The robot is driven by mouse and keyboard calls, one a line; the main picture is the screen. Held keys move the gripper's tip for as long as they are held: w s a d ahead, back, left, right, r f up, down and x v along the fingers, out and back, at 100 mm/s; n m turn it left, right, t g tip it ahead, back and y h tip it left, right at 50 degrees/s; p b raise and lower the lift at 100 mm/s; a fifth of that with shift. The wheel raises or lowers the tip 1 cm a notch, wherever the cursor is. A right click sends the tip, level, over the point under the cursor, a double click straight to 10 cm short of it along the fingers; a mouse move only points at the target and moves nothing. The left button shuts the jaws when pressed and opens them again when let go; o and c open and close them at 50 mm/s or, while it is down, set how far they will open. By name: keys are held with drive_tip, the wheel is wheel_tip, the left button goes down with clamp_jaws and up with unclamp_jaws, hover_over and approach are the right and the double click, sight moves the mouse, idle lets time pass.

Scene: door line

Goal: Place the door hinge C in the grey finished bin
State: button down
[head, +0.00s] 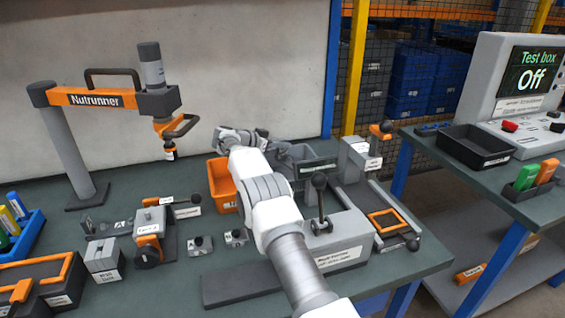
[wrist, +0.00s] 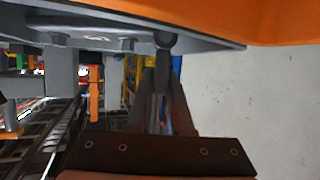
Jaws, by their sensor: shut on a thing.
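My gripper (wrist: 166,62) shows in the wrist view, its dark fingers closed together at the tips. It is shut on a small dark grey part, taken as the door hinge C; the part is hardly distinct from the grey surface behind it and its label cannot be read. A grey bin (head: 297,153) stands behind my arm, just right of my wrist and partly covered. Two small grey hinge-like parts (head: 200,245) (head: 236,238) stand on the table.
An orange bin (head: 221,186) stands left of my arm. A lever fixture (head: 345,240) stands close to its right. The Nutrunner stand (head: 70,140) is at the back left. Grey and orange fixtures (head: 150,225) fill the left middle. The test box (head: 520,85) is on another table.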

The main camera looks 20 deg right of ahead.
sight(276, 155)
drive_tip(key=shift+f+b, duration=0.6)
drive_tip(key=shift+f, duration=1.65)
drive_tip(key=shift+f, duration=0.2)
drive_tip(key=c, duration=1.1)
unclamp_jaws()
drive_tip(key=shift+f, duration=0.1)
drive_tip(key=shift+a+r, duration=0.15)
drive_tip(key=shift+r, duration=0.2)
drive_tip(key=shift+p+v, duration=0.8)
drive_tip(key=shift+v, duration=2.75)
drive_tip(key=shift+s+f, duration=0.15)
